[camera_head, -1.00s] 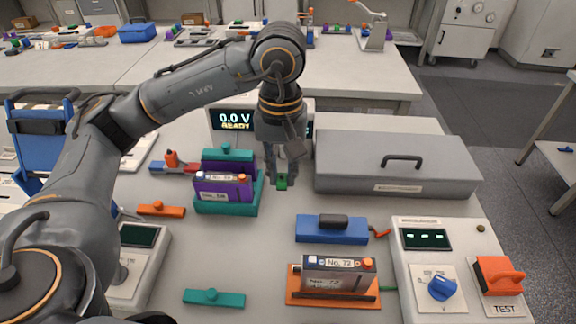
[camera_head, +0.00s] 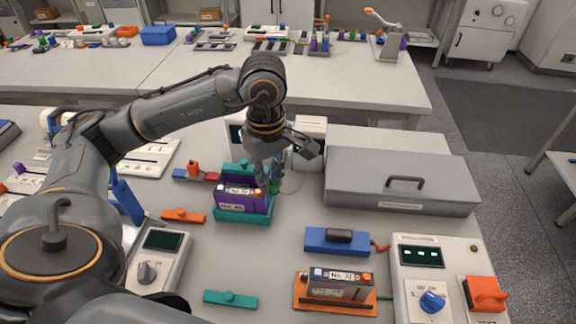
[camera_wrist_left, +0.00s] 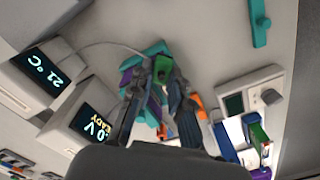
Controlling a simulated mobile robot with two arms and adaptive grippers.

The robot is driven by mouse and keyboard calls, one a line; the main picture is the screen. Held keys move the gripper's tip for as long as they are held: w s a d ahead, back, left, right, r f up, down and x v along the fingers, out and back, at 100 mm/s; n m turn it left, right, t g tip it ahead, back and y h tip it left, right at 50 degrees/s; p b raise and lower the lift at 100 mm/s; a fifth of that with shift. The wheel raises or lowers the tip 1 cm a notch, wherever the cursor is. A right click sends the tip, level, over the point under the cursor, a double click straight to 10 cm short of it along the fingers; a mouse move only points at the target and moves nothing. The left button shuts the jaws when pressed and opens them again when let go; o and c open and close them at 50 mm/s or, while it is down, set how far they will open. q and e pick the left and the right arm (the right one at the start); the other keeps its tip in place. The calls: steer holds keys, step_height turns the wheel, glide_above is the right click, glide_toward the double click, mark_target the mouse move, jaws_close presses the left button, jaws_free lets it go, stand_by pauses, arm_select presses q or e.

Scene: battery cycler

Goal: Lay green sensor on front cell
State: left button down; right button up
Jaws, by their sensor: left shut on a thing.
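My left gripper (camera_head: 268,182) points down at the right end of the purple cell (camera_head: 240,203). It is shut on the small green sensor (camera_wrist_left: 163,68), which shows between its fingertips in the left wrist view. In the head view only a bit of green shows beside the gripper. The purple cell stands upright at the front of a teal holder (camera_head: 243,217), with a label and terminals on top. I cannot tell whether the sensor touches the cell. My right gripper is not in view.
A teal clamp bar (camera_head: 240,167) stands behind the cell. A grey lidded case (camera_head: 400,180) is to the right. A dark cell marked No. 72 (camera_head: 338,288) sits on an orange tray (camera_head: 312,303). Display boxes (camera_wrist_left: 82,125) stand close behind the gripper. The table between them is clear.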

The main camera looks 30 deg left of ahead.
mark_target(237, 191)
arm_select(q)
steer(key=s+a+r+n+p, duration=0.2)
steer(key=a+r+n+p, duration=0.1)
steer(key=a+n+p, duration=0.5)
steer(key=shift+n, duration=0.5)
steer(key=shift+f+b, duration=2.25)
steer(key=shift+f, duration=0.9)
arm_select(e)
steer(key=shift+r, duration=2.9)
arm_select(q)
steer(key=shift+b, duration=0.6)
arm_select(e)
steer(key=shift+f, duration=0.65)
arm_select(q)
steer(key=shift+f+b, duration=0.55)
steer(key=shift+b, duration=0.15)
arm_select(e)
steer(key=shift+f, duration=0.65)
arm_select(q)
steer(key=c, duration=1.2)
jaws_free()
step_height(237, 191, up, 12)
steer(key=shift+r, duration=0.1)
